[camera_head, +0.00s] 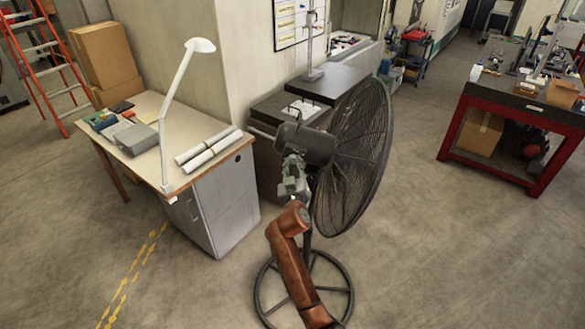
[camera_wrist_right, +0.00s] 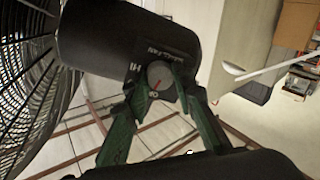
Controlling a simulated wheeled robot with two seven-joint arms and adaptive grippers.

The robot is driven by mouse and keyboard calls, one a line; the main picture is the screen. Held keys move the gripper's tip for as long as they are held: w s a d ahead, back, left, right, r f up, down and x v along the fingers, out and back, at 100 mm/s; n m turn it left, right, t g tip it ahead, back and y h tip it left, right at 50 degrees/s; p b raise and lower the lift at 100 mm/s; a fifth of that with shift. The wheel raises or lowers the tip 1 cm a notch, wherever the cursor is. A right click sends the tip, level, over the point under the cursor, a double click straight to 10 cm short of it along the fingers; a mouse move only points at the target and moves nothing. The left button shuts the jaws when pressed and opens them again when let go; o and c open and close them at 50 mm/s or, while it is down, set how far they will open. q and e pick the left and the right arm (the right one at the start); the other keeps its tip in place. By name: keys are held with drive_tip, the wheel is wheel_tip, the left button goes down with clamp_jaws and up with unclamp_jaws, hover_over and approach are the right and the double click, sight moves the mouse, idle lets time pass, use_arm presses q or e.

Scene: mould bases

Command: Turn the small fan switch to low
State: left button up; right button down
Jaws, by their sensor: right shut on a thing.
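The fan (camera_head: 358,150) stands on a round base ring, with a black wire cage and a dark motor housing (camera_head: 308,146). In the right wrist view, the housing (camera_wrist_right: 125,40) carries a small grey round switch knob (camera_wrist_right: 159,76) with a red line on it. An "HI" mark is beside the knob and a round mark is below it; the red line slants down toward the round mark. My right gripper (camera_head: 292,168) is at the housing. In the wrist view its green fingers (camera_wrist_right: 157,86) are on both sides of the knob, shut on it. My left gripper is out of view.
A desk (camera_head: 150,130) with a white lamp (camera_head: 175,90) and paper rolls (camera_head: 207,147) stands to the left. Dark cabinets (camera_head: 330,82) are behind the fan. A red workbench (camera_head: 500,100) is at the far right. The floor between is open.

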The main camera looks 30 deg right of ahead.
drive_tip(key=m+b, duration=0.3)
drive_tip(key=shift+f+b, duration=0.25)
drive_tip(key=shift+b, duration=0.05)
drive_tip(key=shift+r+m+h+b, duration=0.1)
drive_tip(key=shift+m+h+b, duration=0.2)
drive_tip(key=shift+m+b, duration=1.45)
drive_tip(key=shift+m+p, duration=0.3)
drive_tip(key=shift+m, duration=0.25)
drive_tip(key=c, duration=1.6)
unclamp_jaws()
drive_tip(key=shift+r, duration=0.15)
wheel_tip(320, 180, up, 10)
drive_tip(key=shift+f, duration=0.1)
